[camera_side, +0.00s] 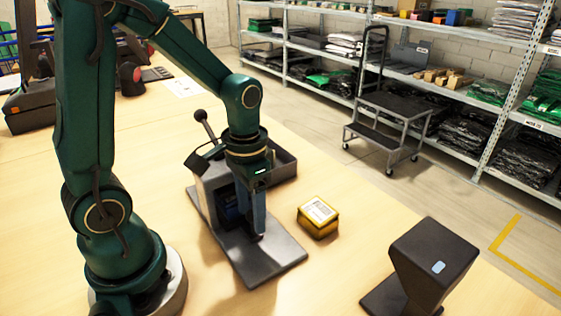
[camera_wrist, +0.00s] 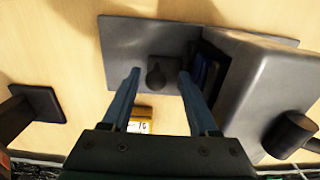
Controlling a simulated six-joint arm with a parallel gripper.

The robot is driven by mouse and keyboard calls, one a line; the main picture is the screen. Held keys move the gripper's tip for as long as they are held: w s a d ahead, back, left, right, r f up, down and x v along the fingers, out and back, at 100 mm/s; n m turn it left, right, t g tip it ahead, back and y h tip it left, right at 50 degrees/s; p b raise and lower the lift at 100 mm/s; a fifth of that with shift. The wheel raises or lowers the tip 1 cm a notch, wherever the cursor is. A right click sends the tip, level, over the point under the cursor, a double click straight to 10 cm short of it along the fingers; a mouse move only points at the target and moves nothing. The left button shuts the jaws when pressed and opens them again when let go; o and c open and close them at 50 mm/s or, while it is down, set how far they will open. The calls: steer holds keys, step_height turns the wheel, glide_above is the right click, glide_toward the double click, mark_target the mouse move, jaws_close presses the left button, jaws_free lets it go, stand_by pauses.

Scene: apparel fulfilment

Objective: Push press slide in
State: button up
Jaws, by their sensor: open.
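The press (camera_side: 212,185) is a grey block on a flat grey base plate (camera_side: 275,268), with a dark blue part inside its opening; its body fills the right of the wrist view (camera_wrist: 262,75). A grey slide plate (camera_wrist: 175,52) with a dark upright knob (camera_wrist: 156,76) extends out of the press's opening over the base. My gripper (camera_side: 256,236) points down in front of the press, low over the plate. In the wrist view its blue fingers (camera_wrist: 159,74) are open, one on each side of the knob, with visible gaps. The side view hides most of the knob behind the fingers.
A ball-ended lever (camera_side: 203,122) rises from the press. A dark tray (camera_side: 284,160) is behind it. A yellow box with a white label (camera_side: 318,217) lies to the right on the table, and a black stand device (camera_side: 432,258) is at front right. Bare tabletop separates them.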

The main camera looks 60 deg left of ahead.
steer(key=shift+r, duration=3.45)
steer(key=shift+d+r, duration=0.1)
steer(key=shift+r, duration=0.15)
steer(key=s+d+r+t, duration=0.3)
steer(key=s+t, duration=0.2)
steer(key=shift+d+t, duration=0.3)
